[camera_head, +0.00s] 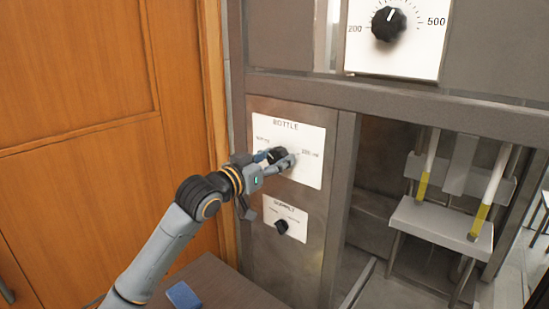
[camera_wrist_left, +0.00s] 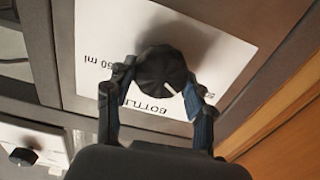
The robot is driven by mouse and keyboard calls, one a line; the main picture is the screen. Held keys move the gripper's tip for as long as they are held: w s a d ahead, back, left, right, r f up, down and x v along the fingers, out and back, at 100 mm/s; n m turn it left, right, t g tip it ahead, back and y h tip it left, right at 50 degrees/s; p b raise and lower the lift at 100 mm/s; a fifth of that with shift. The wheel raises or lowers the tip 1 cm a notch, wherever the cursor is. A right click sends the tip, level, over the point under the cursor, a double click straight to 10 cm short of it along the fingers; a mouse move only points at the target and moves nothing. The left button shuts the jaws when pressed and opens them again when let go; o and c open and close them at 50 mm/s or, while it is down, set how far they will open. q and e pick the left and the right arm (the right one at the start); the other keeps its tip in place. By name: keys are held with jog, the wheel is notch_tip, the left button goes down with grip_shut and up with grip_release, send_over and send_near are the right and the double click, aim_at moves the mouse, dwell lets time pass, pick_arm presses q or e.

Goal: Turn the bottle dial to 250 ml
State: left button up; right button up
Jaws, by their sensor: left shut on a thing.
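The bottle dial (camera_head: 277,155) is a black round knob on a white plate (camera_head: 313,170) marked "BOTTLE". My left gripper (camera_head: 278,160) is shut on it, one finger on each side. In the left wrist view, where the lettering is upside down, the dial (camera_wrist_left: 160,68) sits between the fingertips of the gripper (camera_wrist_left: 162,80). Its white mark points to the lower right there, away from the label ending in "50 ml" at the left. The plate's left label is too small to read in the head view. My right gripper is not in view.
A smaller "SUPPLY" plate with a black knob (camera_head: 281,226) lies just below. A larger dial (camera_head: 388,24) marked 200 and 500 is above right. A wooden door (camera_head: 100,100) stands at the left, and a blue block (camera_head: 184,295) lies on a dark surface below.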

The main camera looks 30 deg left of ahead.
pick_arm(q)
jog(key=m+p, duration=0.1)
jog(key=m, duration=0.5)
jog(key=shift+d+m, duration=0.1)
jog(key=shift+m, duration=0.2)
jog(key=m+p, duration=0.2)
jog(key=m, duration=0.4)
jog(key=shift+d+f, duration=0.1)
jog(key=m+p, duration=0.1)
jog(key=m, duration=0.5)
jog(key=shift+f+m, duration=0.1)
jog(key=shift+m, duration=0.2)
jog(key=m+p, duration=0.1)
jog(key=m, duration=0.2)
jog(key=shift+f, duration=0.1)
jog(key=shift+f+m+p, duration=0.1)
jog(key=shift+m+p, duration=0.6)
jog(key=shift+m, duration=1.2)
jog(key=o, duration=1.2)
jog(key=shift+c, duration=0.2)
